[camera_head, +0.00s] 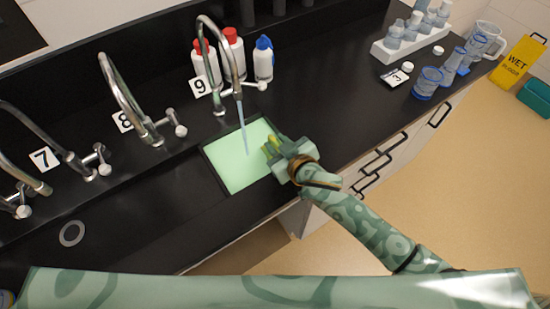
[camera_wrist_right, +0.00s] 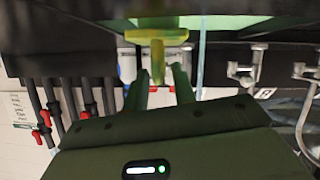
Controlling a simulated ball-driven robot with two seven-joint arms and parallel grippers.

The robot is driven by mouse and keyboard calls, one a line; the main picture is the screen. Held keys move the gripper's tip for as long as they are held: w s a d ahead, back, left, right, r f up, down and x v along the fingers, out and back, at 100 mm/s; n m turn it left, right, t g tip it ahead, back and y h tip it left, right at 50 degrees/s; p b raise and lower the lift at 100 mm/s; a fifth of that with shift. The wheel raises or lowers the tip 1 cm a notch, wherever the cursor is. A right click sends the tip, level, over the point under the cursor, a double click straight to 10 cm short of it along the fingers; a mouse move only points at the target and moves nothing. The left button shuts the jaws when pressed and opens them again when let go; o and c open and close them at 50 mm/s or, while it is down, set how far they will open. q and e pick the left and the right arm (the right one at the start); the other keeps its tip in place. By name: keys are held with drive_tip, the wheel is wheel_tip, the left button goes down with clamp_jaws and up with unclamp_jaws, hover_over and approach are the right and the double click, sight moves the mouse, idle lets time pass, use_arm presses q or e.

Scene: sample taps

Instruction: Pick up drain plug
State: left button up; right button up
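The drain plug (camera_wrist_right: 157,48) is a yellow T-shaped piece in the right wrist view, with a wide bar and a narrow stem. My right gripper (camera_wrist_right: 161,78) has its two green fingers either side of the stem, with what looks like a small gap on each side. In the head view my right gripper (camera_head: 271,152) is over the right side of a sink (camera_head: 208,164) full of pale green water (camera_head: 238,168). A bit of yellow shows at its fingertips there; the rest of the plug is hidden. My left gripper is not in view.
Water runs from tap 9 (camera_head: 238,70) into the sink, just left of my right gripper. Taps 8 (camera_head: 122,90) and 7 (camera_head: 50,137) stand further left. Bottles (camera_head: 263,60) stand behind.

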clamp_jaws()
